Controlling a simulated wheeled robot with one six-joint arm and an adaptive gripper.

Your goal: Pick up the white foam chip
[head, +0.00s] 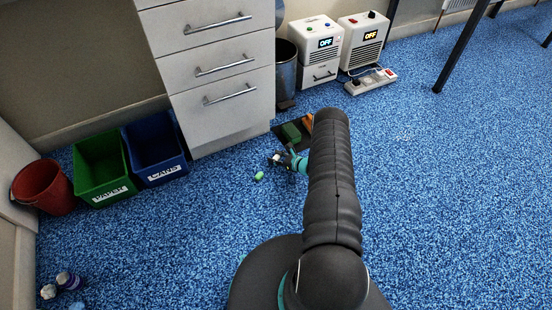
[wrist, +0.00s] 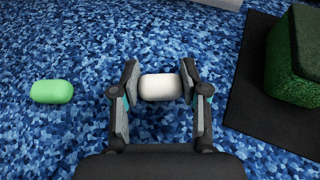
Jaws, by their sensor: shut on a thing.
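The white foam chip (wrist: 160,87) is a small rounded piece between the two fingers of my gripper (wrist: 160,92) in the wrist view. The fingers touch it at both ends, and my gripper is shut on it. The blue carpet lies below; I cannot tell whether the chip still touches it. In the head view my gripper (head: 282,159) is low over the carpet, left of my arm, and the chip is hard to make out there.
A green foam chip (wrist: 52,91) lies on the carpet to the left. To the right is a dark mat (wrist: 265,110) with a green block (wrist: 295,60). In the head view, drawers (head: 222,75), a green PAPER bin (head: 103,170), a blue CANS bin (head: 155,150) and a red bucket (head: 43,188) stand behind.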

